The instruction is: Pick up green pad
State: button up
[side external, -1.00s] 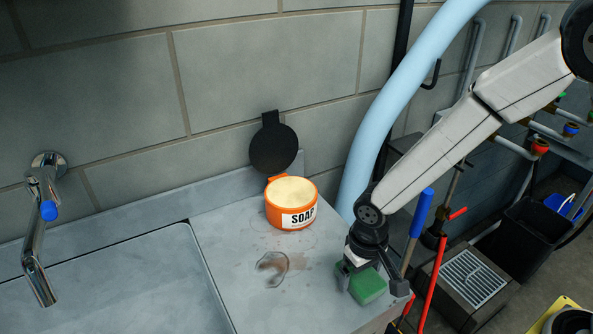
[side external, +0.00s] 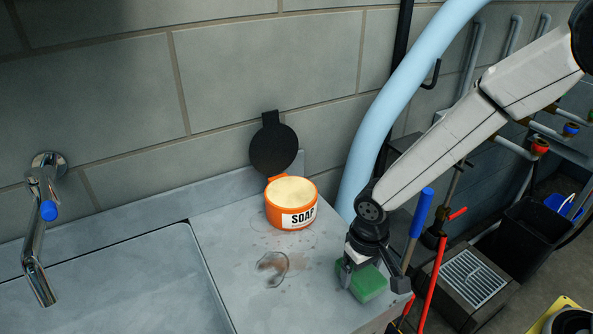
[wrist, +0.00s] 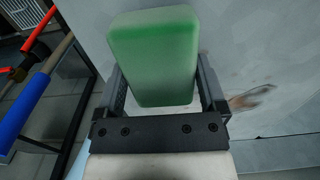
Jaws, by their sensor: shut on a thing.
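The green pad (side external: 367,283) is a small block at the right end of the grey counter, near its front right edge. In the wrist view the green pad (wrist: 153,55) stands between the two dark fingers of my gripper (wrist: 160,92). In the side view my gripper (side external: 374,280) is shut on the pad, with a finger on either side. I cannot tell whether the pad's underside touches the counter.
An orange soap tub (side external: 291,205) with its black lid open stands behind and left of my gripper. A wet stain (side external: 272,268) marks the counter (side external: 235,260). A sink and a tap (side external: 42,225) are at left. Blue and red handles (side external: 421,213) rise beside the counter's right edge.

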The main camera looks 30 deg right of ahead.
jog(key=shift+r, duration=0.4)
jog(key=s+d+r, duration=0.2)
jog(key=s+r, duration=0.3)
jog(key=s, duration=0.1)
jog(key=s+d+r, duration=0.2)
jog(key=s+r, duration=0.4)
jog(key=s, duration=0.1)
jog(key=shift+d+r, duration=0.2)
jog(key=shift+d, duration=0.05)
jog(key=shift+s, duration=0.15)
